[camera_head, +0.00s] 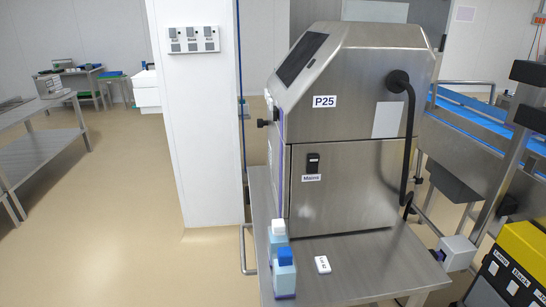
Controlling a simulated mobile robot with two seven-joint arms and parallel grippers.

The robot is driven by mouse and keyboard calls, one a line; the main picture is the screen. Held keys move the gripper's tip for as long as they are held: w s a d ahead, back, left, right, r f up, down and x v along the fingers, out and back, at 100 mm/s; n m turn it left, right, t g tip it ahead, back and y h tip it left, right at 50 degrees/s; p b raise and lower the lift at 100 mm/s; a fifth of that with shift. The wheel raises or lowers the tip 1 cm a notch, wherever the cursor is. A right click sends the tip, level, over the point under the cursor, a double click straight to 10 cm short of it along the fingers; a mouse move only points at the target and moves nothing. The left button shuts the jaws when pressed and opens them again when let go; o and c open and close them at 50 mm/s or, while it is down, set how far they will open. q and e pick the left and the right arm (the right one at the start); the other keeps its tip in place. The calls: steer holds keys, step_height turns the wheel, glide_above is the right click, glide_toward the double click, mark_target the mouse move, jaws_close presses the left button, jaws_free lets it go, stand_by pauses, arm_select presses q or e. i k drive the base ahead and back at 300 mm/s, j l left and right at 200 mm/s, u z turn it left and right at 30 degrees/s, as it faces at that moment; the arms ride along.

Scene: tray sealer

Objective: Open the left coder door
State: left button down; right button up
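The coder (345,130) is a stainless steel cabinet labelled P25, standing on a steel table. Its left side is seen at a steep angle, with a narrow bluish-purple strip (282,128) along the edge. A black knob (263,123) sticks out from that left side at mid height. The left side looks close to the body, but I cannot tell whether the door there is fully shut. The front has a black switch (312,163) labelled Mains. Neither of my grippers is in view.
Two bottles, one with a white cap (278,240) and one with a blue cap (285,272), stand at the table's (350,270) left edge, beside a small white tag (322,265). A white pillar (200,130) rises behind left. A blue conveyor (475,115) is at right.

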mark_target(279, 152)
steer(key=j+z, duration=0.2)
steer(key=j, duration=0.45)
steer(key=j+u, duration=0.25)
steer(key=u, duration=0.25)
steer(key=i+j+u, duration=0.2)
steer(key=j, duration=0.15)
steer(key=i+j+u, duration=0.2)
steer(key=i+j, duration=0.3)
steer(key=i+j+z, duration=0.1)
steer(key=i+j, duration=0.2)
steer(key=i, duration=0.25)
steer(key=i+z, duration=0.2)
steer(key=z, duration=0.15)
steer(key=i+z, duration=0.2)
steer(key=z, duration=0.15)
steer(key=i+j+z, duration=0.1)
steer(key=z, duration=0.25)
steer(key=i+z, duration=0.2)
steer(key=z, duration=0.15)
steer(key=i+j+z, duration=0.15)
steer(key=z, duration=0.25)
steer(key=i+j+z, duration=0.15)
steer(key=z, duration=0.2)
